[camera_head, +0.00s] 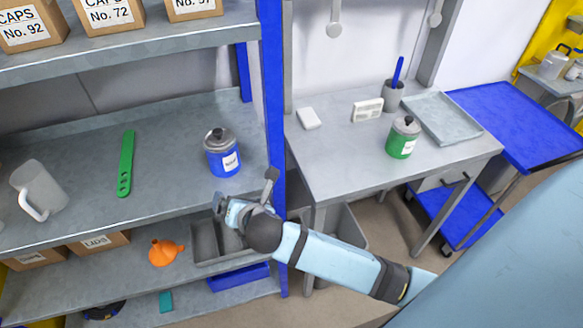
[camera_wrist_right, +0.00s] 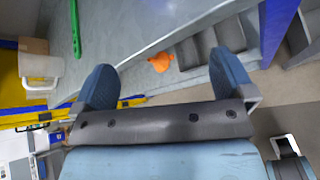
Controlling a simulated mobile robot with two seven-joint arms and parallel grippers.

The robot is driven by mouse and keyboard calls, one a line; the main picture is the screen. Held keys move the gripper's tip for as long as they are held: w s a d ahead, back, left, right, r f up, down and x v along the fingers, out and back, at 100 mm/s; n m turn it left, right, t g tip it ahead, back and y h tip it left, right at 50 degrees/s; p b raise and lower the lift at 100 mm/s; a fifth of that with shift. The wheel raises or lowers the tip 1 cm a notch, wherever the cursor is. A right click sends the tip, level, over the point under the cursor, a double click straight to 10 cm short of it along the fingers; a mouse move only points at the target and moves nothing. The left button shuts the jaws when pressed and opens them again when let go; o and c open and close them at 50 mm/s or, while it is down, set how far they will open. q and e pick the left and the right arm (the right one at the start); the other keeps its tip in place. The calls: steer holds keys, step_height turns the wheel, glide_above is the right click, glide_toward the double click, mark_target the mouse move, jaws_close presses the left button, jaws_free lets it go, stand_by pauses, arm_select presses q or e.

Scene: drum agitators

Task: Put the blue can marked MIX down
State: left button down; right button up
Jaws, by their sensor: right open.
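The blue can (camera_head: 223,163) with a grey lid and black knob stands upright on the middle shelf (camera_head: 85,190), near the blue post. Its white label is too small to read. My right gripper (camera_head: 246,188) is open and empty at the shelf's front edge, below and to the right of the can and apart from it. The right wrist view shows the two spread fingers of the gripper (camera_wrist_right: 165,82) with nothing between them; the can is not seen there. My left gripper is not in view.
A green strip tool (camera_head: 126,165) and a white jug (camera_head: 39,188) lie left on the shelf. The blue post (camera_head: 272,90) separates the shelf from a table with a green can (camera_head: 402,140).

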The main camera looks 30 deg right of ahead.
steer(key=s+d+f+m+y, duration=0.1)
steer(key=s+f+m+y, duration=0.1)
steer(key=s+f+m, duration=0.5)
steer(key=s+d+f+m+g+y, duration=0.1)
steer(key=s+d+f+m, duration=0.1)
steer(key=s+f+m, duration=0.5)
steer(key=s+m, duration=0.5)
steer(key=m, duration=0.6)
steer(key=shift+d+y, duration=0.3)
steer(key=shift+y, duration=0.1)
steer(key=shift+r, duration=0.1)
